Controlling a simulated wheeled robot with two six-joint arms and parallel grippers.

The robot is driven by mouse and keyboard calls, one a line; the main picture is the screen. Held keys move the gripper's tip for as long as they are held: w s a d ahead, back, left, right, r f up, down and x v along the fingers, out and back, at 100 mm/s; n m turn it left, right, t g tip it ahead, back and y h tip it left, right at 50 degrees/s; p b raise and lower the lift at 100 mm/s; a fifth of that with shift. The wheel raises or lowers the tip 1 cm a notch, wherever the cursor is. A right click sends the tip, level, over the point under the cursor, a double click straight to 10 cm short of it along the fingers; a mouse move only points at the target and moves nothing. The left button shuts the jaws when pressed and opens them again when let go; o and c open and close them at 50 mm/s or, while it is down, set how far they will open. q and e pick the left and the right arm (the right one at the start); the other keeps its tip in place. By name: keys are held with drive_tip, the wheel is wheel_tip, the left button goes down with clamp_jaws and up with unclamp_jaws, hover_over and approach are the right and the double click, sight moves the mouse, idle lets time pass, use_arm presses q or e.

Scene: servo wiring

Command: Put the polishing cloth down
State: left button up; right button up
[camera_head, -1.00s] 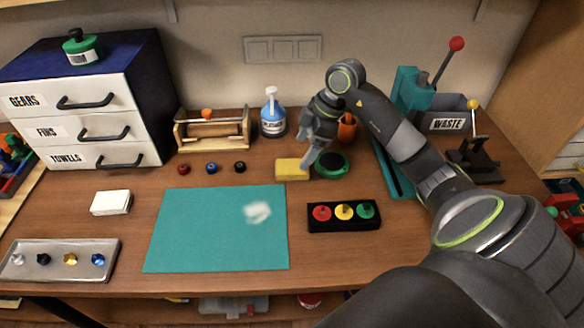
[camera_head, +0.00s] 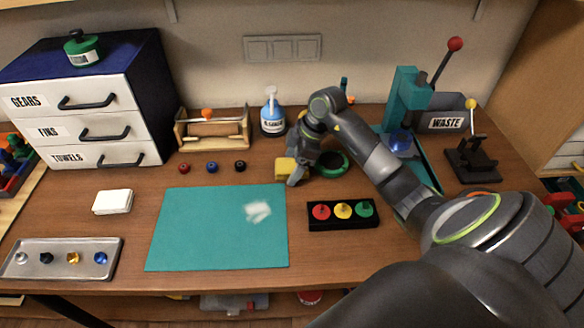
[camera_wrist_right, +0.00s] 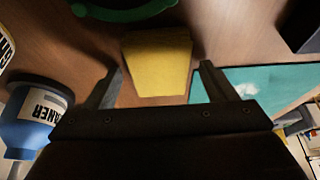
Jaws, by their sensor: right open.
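The polishing cloth (camera_head: 284,167) is the yellow folded block at the back middle of the table, behind the teal mat. My right gripper (camera_head: 294,175) is low at its right side and hides part of it in the head view. In the right wrist view the cloth (camera_wrist_right: 157,62) shows between and just beyond the open fingers (camera_wrist_right: 161,84), with gaps on both sides. It appears to rest on the wood. My left gripper is not in view.
The blue spray bottle (camera_head: 271,115) is behind. The teal mat (camera_head: 205,235) bears a whitish smudge. A black tray (camera_head: 343,225) with coloured knobs lies in front.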

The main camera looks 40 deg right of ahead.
sight(293, 166)
drive_tip(key=shift+f, duration=0.15)
drive_tip(key=shift+c, duration=0.5)
drive_tip(key=c, duration=1)
wheel_tip(293, 166, up, 10)
drive_tip(key=shift+r+b, duration=0.2)
drive_tip(key=shift+b, duration=0.2)
